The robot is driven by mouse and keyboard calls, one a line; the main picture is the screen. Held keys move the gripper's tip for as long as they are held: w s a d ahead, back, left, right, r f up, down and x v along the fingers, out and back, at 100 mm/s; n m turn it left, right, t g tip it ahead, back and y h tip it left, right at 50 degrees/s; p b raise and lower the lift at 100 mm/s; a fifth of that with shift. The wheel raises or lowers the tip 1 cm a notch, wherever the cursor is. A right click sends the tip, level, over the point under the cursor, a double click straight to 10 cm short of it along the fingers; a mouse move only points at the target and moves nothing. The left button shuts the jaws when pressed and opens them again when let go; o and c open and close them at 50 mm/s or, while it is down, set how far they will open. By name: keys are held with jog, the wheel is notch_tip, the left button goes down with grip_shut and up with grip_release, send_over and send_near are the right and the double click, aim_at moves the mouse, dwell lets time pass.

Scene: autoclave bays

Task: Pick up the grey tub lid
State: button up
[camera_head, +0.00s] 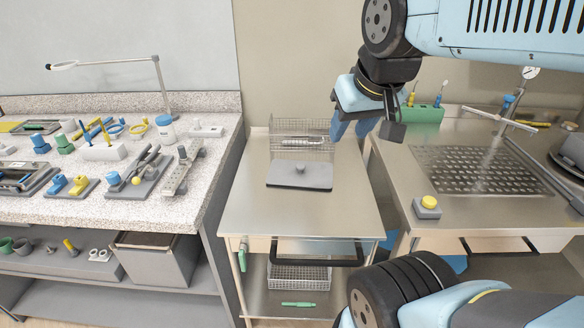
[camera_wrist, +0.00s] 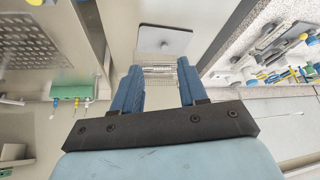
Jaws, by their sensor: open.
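My gripper (camera_head: 352,130) is open and empty. It hangs above and to the right of the lid, near the trolley's right edge, apart from the lid. In the wrist view my gripper (camera_wrist: 160,75) has its two blue fingers spread. Nothing is between them but the background basket.
The wire basket (camera_head: 302,135) stands at the back of the trolley top (camera_head: 260,213). A cluttered speckled bench (camera_head: 110,207) stands to the left. A steel counter with a perforated plate (camera_head: 480,170) and a yellow button (camera_head: 428,204) is to the right.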

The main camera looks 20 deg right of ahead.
jog(key=shift+o, duration=1.4)
jog(key=shift+w, duration=0.25)
jog(key=m+g, duration=0.4)
jog(key=m, duration=0.2)
send_over(301, 165)
jog(key=s+a, duration=0.1)
jog(key=s, duration=0.1)
notch_tip(301, 165, down, 13)
jog(key=shift+h, duration=0.3)
jog(key=f, duration=0.4)
jog(key=w+f, duration=0.1)
jog(key=f, duration=0.8)
jog(key=shift+w+d+f, duration=0.2)
jog(key=shift+w+d, duration=0.15)
